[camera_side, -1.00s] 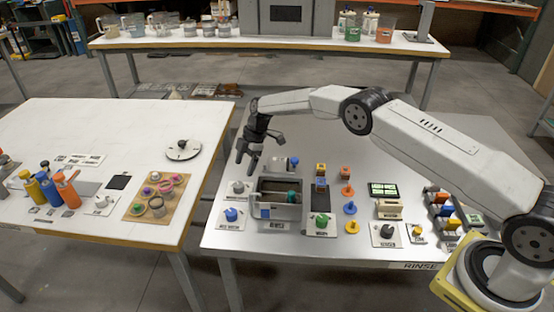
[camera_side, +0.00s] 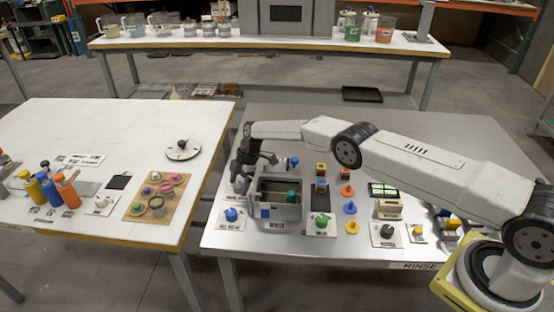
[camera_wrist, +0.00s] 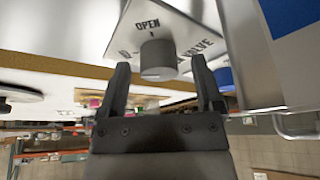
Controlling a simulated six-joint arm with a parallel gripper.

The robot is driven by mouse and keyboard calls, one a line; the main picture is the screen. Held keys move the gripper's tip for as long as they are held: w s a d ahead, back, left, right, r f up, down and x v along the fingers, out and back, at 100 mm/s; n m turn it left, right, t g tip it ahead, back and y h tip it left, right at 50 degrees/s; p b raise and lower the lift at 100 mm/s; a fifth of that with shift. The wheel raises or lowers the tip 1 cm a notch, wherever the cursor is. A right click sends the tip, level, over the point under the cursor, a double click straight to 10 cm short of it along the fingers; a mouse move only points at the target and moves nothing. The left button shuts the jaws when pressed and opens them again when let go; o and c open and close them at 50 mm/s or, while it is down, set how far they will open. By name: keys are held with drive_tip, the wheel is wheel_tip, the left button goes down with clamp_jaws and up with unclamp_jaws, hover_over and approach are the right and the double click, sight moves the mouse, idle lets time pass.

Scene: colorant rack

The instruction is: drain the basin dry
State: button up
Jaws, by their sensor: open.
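The grey basin (camera_side: 293,213) stands at the left of the metal table, with a blue patch on its front and a small teal thing inside. I cannot tell how much liquid it holds. Left of the basin is a plate marked OPEN and VALVE (camera_wrist: 185,22) with a short grey round knob (camera_wrist: 158,55). My gripper (camera_wrist: 160,64) is open, its two fingers apart on either side of the knob in the wrist view. Whether they touch it I cannot tell. In the side view my gripper (camera_side: 240,184) is low at the basin's left side and hides most of the knob.
A blue knob (camera_side: 231,214) on its own plate sits just in front of the valve. The basin's wall (camera_wrist: 243,55) rises close to my gripper. A green knob (camera_side: 320,219) and coloured pegs (camera_side: 349,207) stand right of the basin.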

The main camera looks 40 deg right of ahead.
clamp_jaws()
drive_tip(key=shift+m, duration=0.5)
drive_tip(key=shift+m+t, duration=0.9)
drive_tip(key=shift+m, duration=1)
unclamp_jaws()
drive_tip(key=shift+r, duration=0.1)
